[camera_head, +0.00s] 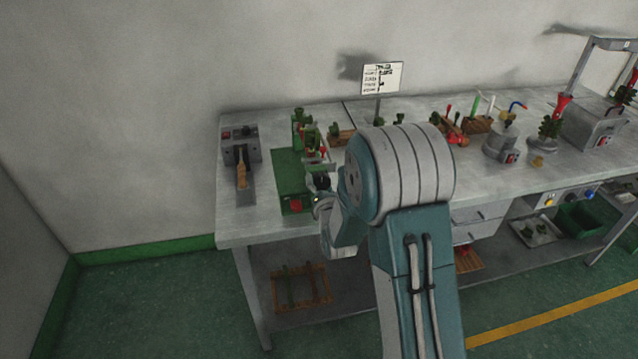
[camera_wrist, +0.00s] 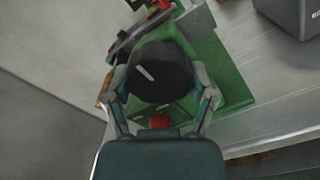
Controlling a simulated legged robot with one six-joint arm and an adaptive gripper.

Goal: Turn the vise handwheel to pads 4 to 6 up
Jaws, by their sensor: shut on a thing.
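The green vise (camera_head: 289,174) stands near the left end of the workbench, with red parts on its upper section. Its black handwheel (camera_wrist: 160,72) fills the middle of the wrist view and has a pale mark on its face. My gripper (camera_wrist: 160,90) is shut on the handwheel, one finger on each side of it. In the head view my gripper (camera_head: 322,196) is at the vise's front side, partly hidden by my arm. A red knob (camera_wrist: 159,122) on the green base shows below the handwheel. The pad numbers cannot be read.
A grey device (camera_head: 241,146) with a wooden-handled tool (camera_head: 241,175) stands left of the vise. A sign (camera_head: 382,78) stands behind. Wooden holders, a grey pot (camera_head: 502,143) and other equipment are to the right. A wooden rack (camera_head: 302,288) lies on the lower shelf.

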